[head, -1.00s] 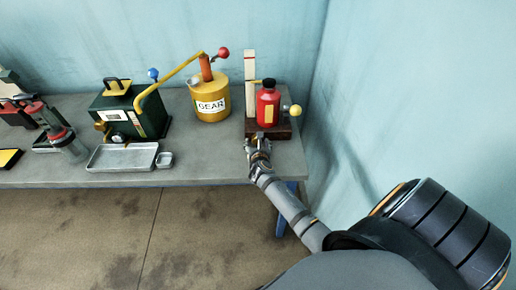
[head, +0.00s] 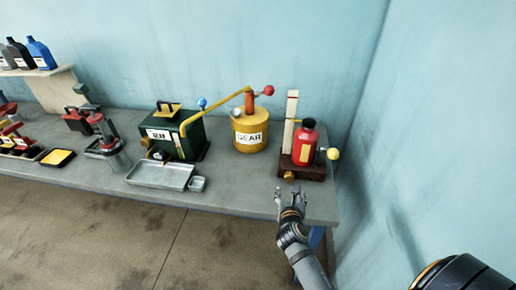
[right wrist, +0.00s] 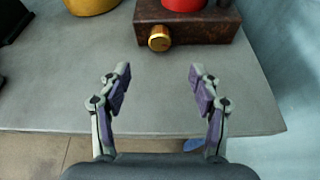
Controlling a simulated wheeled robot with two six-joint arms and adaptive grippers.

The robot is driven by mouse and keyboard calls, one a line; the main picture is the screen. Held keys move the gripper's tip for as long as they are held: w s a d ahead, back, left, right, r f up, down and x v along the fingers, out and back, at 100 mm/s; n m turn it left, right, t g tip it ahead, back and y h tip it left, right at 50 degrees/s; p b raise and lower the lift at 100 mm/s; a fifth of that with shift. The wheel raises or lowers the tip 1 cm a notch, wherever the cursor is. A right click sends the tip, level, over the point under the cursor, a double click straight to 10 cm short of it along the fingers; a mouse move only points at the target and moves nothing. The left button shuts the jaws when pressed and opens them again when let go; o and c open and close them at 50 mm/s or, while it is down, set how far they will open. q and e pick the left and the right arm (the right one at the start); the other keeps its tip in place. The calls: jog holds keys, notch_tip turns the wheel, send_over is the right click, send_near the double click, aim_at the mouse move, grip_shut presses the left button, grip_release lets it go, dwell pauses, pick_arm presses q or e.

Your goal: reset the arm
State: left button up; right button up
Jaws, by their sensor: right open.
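My right gripper (head: 291,197) is open and empty at the front edge of the grey bench, at its right end. In the right wrist view its two fingers (right wrist: 158,88) are spread wide with only bench top between them. Beyond the fingertips stands a dark brown base (head: 313,173) with a brass knob (right wrist: 159,39) on its front. A red bottle (head: 305,147) with a black cap stands on this base, beside an upright pale post (head: 290,122). My left gripper is not in view.
Bottles (head: 38,55) stand on a shelf at left. A blue wall closes the right side.

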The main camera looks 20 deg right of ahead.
jog(key=s+m, duration=0.1)
jog(key=m, duration=0.1)
jog(key=s+m+g, duration=0.1)
jog(key=m, duration=0.2)
jog(key=s+m, duration=0.1)
jog(key=m, duration=0.1)
jog(key=shift+s+d+f+g, duration=0.35)
jog(key=shift+d+g, duration=0.05)
jog(key=s+a+m+g+y, duration=0.35)
jog(key=s+m, duration=0.35)
jog(key=m, duration=0.3)
jog(key=s+a+m+g+y, duration=0.2)
jog(key=s+a+m+g, duration=0.15)
jog(key=s+m, duration=0.6)
notch_tip(320, 180, down, 29)
jog(key=s+d+m, duration=0.2)
jog(key=s+f+g, duration=0.1)
jog(key=s+f, duration=1.3)
jog(key=s, duration=0.3)
jog(key=shift+s+d+g, duration=0.25)
jog(key=shift+d+g, duration=0.05)
jog(key=shift+d, duration=0.15)
